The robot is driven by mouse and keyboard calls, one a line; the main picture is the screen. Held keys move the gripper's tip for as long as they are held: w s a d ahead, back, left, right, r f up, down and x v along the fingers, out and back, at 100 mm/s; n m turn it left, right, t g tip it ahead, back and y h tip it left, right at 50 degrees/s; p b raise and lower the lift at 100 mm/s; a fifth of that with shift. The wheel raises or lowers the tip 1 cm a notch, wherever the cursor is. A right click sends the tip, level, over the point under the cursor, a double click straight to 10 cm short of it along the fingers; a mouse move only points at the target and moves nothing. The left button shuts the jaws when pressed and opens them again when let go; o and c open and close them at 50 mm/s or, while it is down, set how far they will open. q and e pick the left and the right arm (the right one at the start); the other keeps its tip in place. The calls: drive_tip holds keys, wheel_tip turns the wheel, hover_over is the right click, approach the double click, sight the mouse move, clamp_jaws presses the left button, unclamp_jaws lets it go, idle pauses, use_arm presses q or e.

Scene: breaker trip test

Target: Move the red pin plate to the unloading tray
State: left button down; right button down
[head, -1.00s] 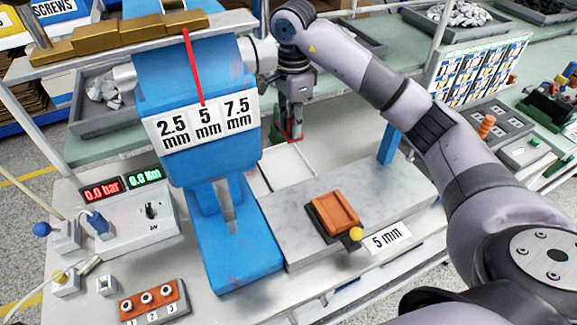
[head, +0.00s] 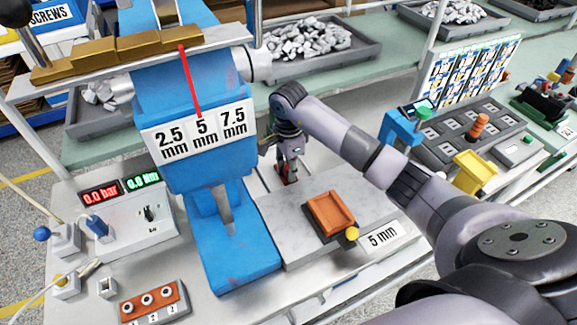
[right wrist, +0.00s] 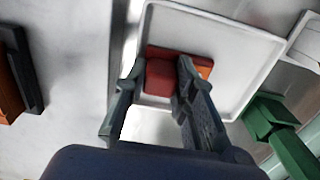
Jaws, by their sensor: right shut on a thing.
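The red pin plate (right wrist: 160,77) is between the fingers of my right gripper (right wrist: 152,98) in the right wrist view. The gripper is shut on it. An orange-red part (right wrist: 204,67) shows just beside the right finger. The plate appears over a shallow white tray (right wrist: 215,32), which I take for the unloading tray; I cannot tell whether they touch. In the head view my right gripper (head: 288,177) points down behind the grey slab, and only a little red shows at its tips. My left gripper is not in view.
An orange plate (head: 331,212) sits in a dark holder on the grey slab (head: 290,235). The blue press (head: 205,190) stands to the left. A green part (right wrist: 270,118) is close to the tray's right side. A yellow part (head: 475,172) is at right.

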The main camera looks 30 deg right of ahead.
sight(288, 166)
drive_tip(key=shift+f, duration=0.1)
drive_tip(key=c, duration=1.3)
unclamp_jaws()
drive_tip(key=shift+r, duration=0.3)
wheel_tip(288, 166, up, 12)
drive_tip(key=b, duration=0.2)
drive_tip(key=shift+f+b, duration=0.1)
drive_tip(key=shift+b, duration=0.2)
